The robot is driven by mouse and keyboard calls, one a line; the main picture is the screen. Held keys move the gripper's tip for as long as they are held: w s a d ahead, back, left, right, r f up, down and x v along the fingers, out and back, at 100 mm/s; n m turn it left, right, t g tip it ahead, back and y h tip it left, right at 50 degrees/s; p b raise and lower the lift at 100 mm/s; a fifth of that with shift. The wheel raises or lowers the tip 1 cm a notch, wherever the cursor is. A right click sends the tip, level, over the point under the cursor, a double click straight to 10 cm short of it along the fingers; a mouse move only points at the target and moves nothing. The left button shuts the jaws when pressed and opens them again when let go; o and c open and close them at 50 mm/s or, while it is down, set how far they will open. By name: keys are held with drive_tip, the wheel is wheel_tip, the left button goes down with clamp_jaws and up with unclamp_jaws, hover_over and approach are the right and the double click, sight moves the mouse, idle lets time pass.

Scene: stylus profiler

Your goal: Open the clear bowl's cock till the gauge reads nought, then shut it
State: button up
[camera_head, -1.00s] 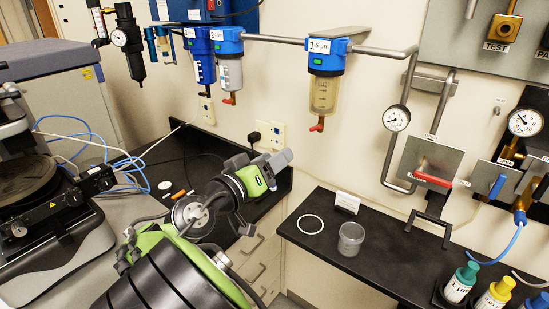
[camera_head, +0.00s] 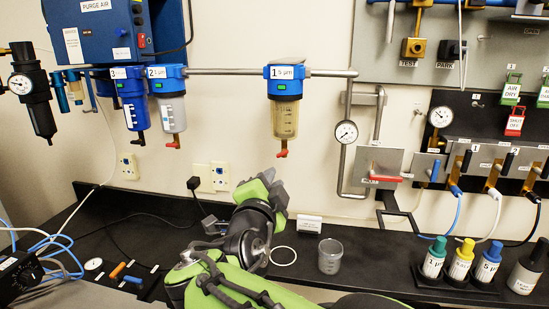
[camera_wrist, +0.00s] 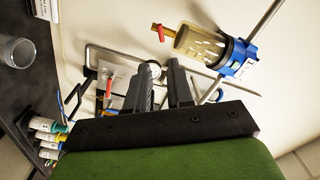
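The clear bowl (camera_head: 285,119) hangs under the blue head of filter 1 on the wall pipe. Its brass cock with a red lever (camera_head: 282,154) sits at the bowl's bottom. In the wrist view the bowl (camera_wrist: 199,44) and red cock (camera_wrist: 158,32) lie beyond the fingertips, near the top. A round white gauge (camera_head: 346,133) is on the pipe to the right; its needle is too small to read. In the wrist view the fingers partly hide a gauge (camera_wrist: 154,69). My gripper (camera_wrist: 162,72) is open and empty, below the bowl and apart from the cock.
Filters 2 (camera_head: 171,112) and 3 (camera_head: 134,108) hang to the left. A red-handled valve panel (camera_head: 378,170) is to the right. The wall below the bowl is clear.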

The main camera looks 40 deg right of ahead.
sight(282, 154)
drive_tip(key=p+x, duration=0.5)
drive_tip(key=x, duration=0.7)
drive_tip(key=shift+w+d+r, duration=0.1)
drive_tip(key=shift+w+d, duration=0.1)
drive_tip(key=shift+w, duration=0.2)
clamp_jaws()
